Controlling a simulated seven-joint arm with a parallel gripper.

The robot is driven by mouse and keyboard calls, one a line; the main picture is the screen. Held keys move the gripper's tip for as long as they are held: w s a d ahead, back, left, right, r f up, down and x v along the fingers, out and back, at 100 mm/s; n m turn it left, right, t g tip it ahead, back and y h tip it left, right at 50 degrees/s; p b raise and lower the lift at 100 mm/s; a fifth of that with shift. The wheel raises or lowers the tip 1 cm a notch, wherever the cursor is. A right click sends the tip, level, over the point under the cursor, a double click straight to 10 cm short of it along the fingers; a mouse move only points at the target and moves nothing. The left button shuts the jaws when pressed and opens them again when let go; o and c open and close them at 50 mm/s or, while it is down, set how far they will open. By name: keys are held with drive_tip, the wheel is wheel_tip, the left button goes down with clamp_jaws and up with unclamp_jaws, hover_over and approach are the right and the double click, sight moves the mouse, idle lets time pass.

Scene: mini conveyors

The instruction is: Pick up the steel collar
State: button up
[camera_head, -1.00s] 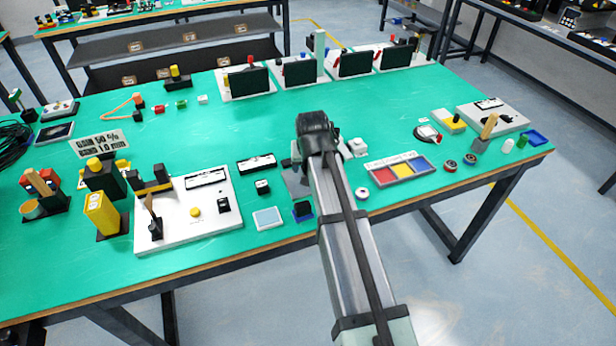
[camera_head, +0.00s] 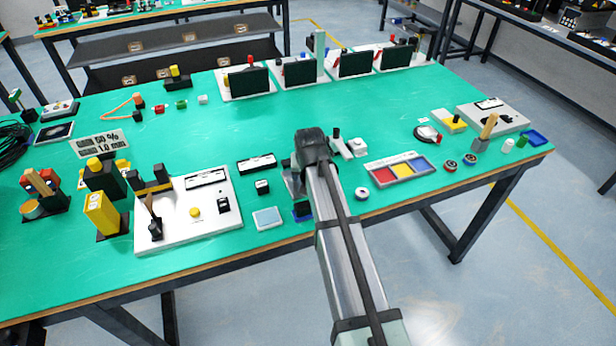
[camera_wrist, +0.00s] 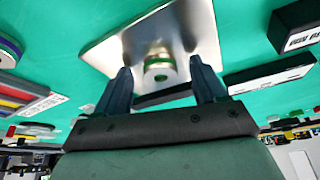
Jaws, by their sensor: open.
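In the wrist view a short steel cylinder (camera_wrist: 160,72) with a green band, which looks like the steel collar, stands by a shiny grey metal plate (camera_wrist: 110,40). My gripper (camera_wrist: 161,65) is open, with one dark finger on each side of the cylinder. I see a gap on both sides, and cannot tell how far down the fingers reach. In the head view my gripper is mostly hidden behind my own wrist, and the collar is hidden too. A corner of the metal plate (camera_head: 291,184) shows left of my wrist.
A small white ring (camera_head: 362,193) sits near the front edge. A black-labelled block (camera_head: 256,163) and a white panel (camera_head: 180,237) lie to the left. The green table behind my wrist is mostly clear.

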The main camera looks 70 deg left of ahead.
drive_tip(key=shift+c, duration=0.3)
drive_tip(key=c, duration=1.2)
wheel_tip(320, 180, up, 10)
